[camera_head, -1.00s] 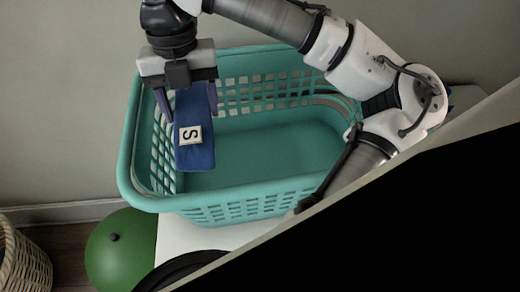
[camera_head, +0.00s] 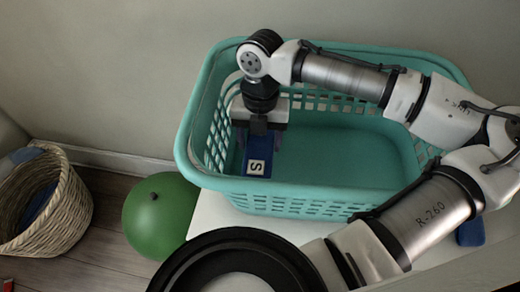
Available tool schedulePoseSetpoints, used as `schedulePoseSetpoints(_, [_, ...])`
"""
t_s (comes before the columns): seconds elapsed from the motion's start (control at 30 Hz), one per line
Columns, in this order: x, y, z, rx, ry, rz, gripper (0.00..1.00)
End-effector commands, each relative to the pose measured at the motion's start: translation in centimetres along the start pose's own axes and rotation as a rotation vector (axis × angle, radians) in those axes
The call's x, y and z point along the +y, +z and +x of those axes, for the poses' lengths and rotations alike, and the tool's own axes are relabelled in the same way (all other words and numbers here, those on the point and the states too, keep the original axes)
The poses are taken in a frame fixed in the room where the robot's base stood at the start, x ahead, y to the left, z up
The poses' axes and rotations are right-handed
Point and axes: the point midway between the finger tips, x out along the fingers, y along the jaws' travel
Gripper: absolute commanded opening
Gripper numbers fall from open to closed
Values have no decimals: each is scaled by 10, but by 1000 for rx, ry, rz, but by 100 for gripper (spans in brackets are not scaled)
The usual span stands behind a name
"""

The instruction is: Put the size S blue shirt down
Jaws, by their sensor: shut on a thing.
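The blue shirt (camera_head: 260,153) is a folded dark blue bundle with a white tag marked S (camera_head: 256,168). It is inside the teal laundry basket (camera_head: 300,200), in its left part. My gripper (camera_head: 258,140) points down into the basket and is shut on the shirt's far end. The fingertips are mostly hidden by the gripper body. I cannot tell whether the shirt touches the basket floor.
The rest of the basket floor, to the right, is bare. A green ball-like object (camera_head: 160,215) sits left of the basket's white support (camera_head: 235,225). A wicker basket (camera_head: 70,205) with dark blue cloth stands at the far left. A blue item (camera_head: 470,232) lies at the right.

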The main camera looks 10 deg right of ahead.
Motion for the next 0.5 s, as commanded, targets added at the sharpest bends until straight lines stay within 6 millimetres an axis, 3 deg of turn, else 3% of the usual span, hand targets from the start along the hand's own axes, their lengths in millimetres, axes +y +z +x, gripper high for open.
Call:
schedulePoseSetpoints(0.37, [0, 5, 42, 0, -2, -1, 35])
schedulePoseSetpoints(0.5, [0, 6, 48, -1, 0, -1, 35])
